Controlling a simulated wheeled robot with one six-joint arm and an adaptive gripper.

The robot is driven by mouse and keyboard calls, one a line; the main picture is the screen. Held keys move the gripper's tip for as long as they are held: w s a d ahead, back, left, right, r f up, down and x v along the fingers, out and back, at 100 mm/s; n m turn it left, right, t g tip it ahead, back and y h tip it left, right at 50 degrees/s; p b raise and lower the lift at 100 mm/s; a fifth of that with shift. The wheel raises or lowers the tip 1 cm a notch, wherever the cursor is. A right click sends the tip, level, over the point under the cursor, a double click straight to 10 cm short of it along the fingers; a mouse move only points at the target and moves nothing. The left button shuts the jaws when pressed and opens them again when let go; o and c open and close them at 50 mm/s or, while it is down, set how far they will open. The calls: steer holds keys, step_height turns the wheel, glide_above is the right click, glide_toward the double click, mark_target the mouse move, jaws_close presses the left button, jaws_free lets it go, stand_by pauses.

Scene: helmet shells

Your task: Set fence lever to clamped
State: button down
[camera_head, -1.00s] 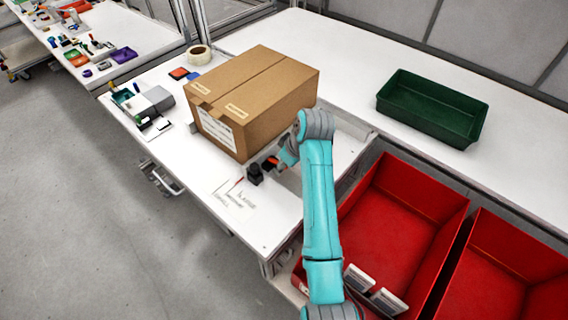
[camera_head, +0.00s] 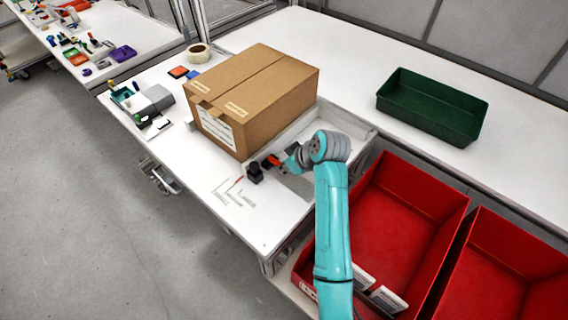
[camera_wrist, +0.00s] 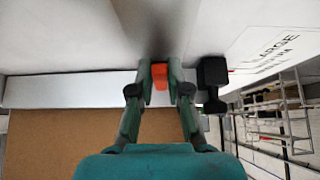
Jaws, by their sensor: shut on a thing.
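The fence lever shows as a small orange-red piece (camera_wrist: 159,76) between my fingertips in the wrist view. In the head view its red part (camera_head: 274,160) is small and partly hidden by my wrist. My gripper (camera_wrist: 160,70) is shut on it; in the head view my gripper (camera_head: 281,162) is low at the table, in front of the carton. A black block (camera_wrist: 212,75) stands just right of the fingers in the wrist view, and it also shows in the head view (camera_head: 255,172). I cannot tell the lever's exact setting.
A brown carton (camera_head: 255,90) stands close behind my gripper. A white strip (camera_wrist: 70,89) runs along it. Size markings (camera_head: 235,190) are printed on the white table. Red bins (camera_head: 400,225) lie below my arm at right; a green tray (camera_head: 432,108) sits on the back table.

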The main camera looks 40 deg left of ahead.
steer(key=c, duration=1.1)
jaws_free()
steer(key=shift+d+r, duration=0.1)
steer(key=v, duration=1.1)
steer(key=shift+d+r, duration=0.25)
steer(key=shift+r, duration=0.05)
steer(key=shift+s, duration=0.1)
